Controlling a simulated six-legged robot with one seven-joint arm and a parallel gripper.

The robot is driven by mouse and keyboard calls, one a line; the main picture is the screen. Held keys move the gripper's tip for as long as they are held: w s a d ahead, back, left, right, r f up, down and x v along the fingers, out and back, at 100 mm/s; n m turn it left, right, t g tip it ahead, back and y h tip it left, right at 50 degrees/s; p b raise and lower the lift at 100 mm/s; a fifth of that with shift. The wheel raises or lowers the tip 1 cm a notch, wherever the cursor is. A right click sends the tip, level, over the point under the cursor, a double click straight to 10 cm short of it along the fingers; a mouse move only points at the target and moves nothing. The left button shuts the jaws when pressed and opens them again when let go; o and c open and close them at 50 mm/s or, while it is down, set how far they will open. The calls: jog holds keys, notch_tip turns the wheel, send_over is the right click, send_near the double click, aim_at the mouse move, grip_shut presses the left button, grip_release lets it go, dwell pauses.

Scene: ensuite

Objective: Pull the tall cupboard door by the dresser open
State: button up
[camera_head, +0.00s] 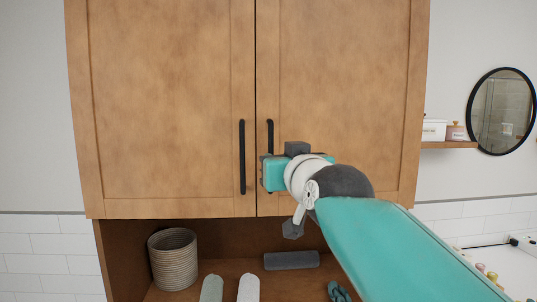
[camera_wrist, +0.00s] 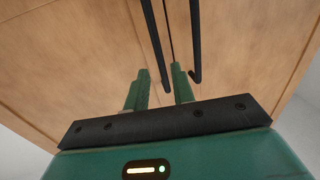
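A wooden cupboard has two shut doors, a left door (camera_head: 165,110) and a right door (camera_head: 345,80), meeting at a centre seam. The left door's black bar handle (camera_head: 242,157) is in full view. The right door's handle (camera_head: 270,136) has its lower part hidden behind my gripper (camera_head: 272,172). In the wrist view my gripper (camera_wrist: 160,70) has two green fingers apart, pointing at the doors. The left handle (camera_wrist: 157,50) appears between the fingertips there, and the right handle (camera_wrist: 195,45) lies right of the right finger. Contact cannot be told. No dresser shows.
Below the doors is an open shelf with a woven basket (camera_head: 173,259), a dark grey box-like object (camera_head: 291,260) and rolled towels (camera_head: 248,288). At right are a small wall shelf (camera_head: 449,145), a round mirror (camera_head: 502,111) and a white counter (camera_head: 510,262).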

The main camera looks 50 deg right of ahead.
jog(key=x, duration=0.6)
jog(key=shift+w+d, duration=0.1)
jog(key=shift+w, duration=0.2)
grip_shut()
